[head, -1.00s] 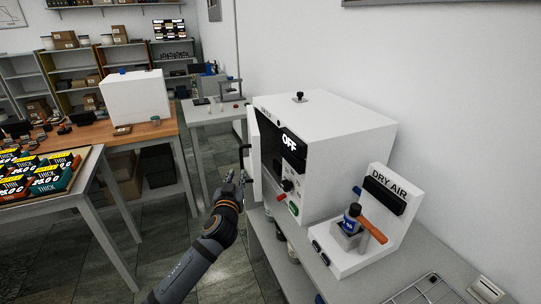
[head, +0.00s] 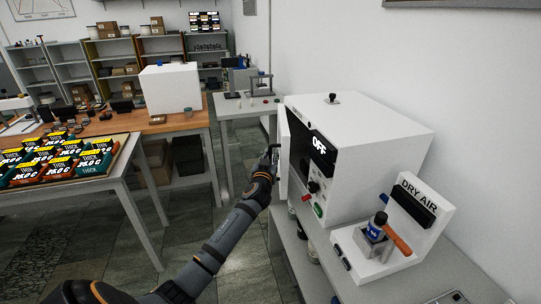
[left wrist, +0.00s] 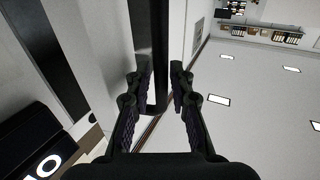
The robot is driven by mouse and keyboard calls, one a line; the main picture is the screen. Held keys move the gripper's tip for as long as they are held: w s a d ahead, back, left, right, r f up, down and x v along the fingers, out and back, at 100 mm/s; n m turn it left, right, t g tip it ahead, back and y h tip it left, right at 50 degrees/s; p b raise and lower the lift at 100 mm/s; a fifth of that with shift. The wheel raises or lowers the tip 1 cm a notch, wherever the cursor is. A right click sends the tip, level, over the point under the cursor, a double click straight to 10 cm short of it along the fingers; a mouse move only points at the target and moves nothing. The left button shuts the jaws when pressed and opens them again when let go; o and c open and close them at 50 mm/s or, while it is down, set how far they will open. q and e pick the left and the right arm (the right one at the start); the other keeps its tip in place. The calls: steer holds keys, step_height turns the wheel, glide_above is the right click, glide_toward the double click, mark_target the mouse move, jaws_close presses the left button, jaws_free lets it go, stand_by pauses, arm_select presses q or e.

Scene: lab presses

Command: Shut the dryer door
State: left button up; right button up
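The dryer (head: 375,150) is a white box on the grey bench at the right, its black display reading OFF. Its white door (head: 284,165) stands open at the left of the front, seen nearly edge-on. My left gripper (head: 270,157) is at the outer edge of the door, by its dark handle. In the left wrist view the black handle bar (left wrist: 157,60) runs between the two fingers of my left gripper (left wrist: 162,82). The fingers stand apart on either side of the bar, with a gap on the right. Contact on the left is unclear. My right gripper is out of view.
A white DRY AIR stand (head: 385,240) with a blue-labelled bottle and orange handle is right of the dryer. A table with several labelled boxes (head: 60,160) is at the left. The floor between (head: 195,225) is clear.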

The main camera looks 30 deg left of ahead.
arm_select(q)
jaws_close()
